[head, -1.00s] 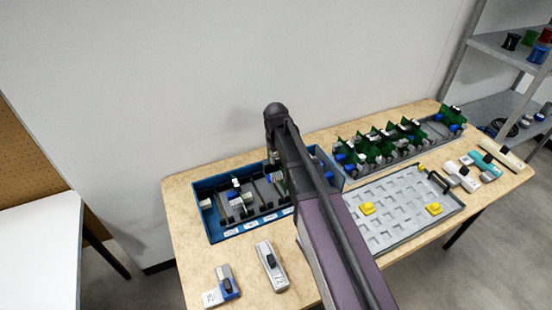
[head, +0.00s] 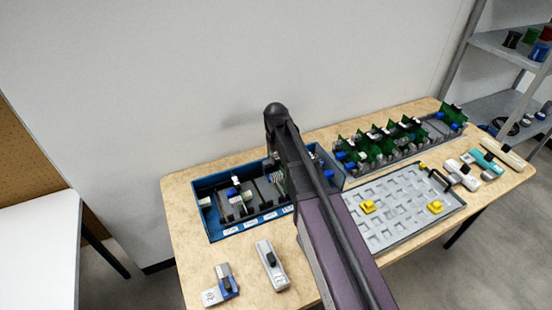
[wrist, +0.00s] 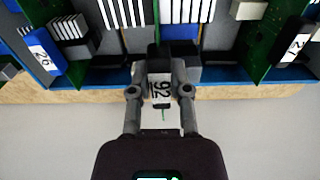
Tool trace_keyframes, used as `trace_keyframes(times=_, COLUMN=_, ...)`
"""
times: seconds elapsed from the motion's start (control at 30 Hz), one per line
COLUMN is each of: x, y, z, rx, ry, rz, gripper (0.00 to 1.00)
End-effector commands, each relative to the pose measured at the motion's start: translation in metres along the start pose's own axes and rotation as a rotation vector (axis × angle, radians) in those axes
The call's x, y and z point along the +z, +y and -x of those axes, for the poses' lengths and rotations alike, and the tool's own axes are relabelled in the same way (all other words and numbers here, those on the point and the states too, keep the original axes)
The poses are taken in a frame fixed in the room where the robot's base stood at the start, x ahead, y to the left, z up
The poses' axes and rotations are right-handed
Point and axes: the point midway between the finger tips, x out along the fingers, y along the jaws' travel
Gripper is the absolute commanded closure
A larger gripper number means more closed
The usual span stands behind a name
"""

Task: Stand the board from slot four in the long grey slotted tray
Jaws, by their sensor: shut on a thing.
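In the wrist view my gripper (wrist: 160,92) is shut on a pale tab marked 92 (wrist: 160,88), at the edge of a board whose body is mostly hidden by the gripper. Other green boards stand to its left (wrist: 33,18) and right (wrist: 270,40), above a blue rim. In the head view my arm hides the gripper, over the right part of the blue case (head: 207,224). The long grey slotted tray (head: 434,131) is at the back right, with several green boards (head: 390,138) upright in it.
Two small devices (head: 271,265) lie in front of the case. White and teal tools (head: 486,167) lie at the right end. A wall is close behind the table.

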Motion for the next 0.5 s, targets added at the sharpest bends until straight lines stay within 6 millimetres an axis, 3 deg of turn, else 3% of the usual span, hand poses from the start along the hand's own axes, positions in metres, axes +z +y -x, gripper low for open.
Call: trace_keyframes(times=0.5, x=0.0, y=-0.0001, z=-0.006, rx=0.0, ry=0.0, rz=0.0, gripper=1.0)
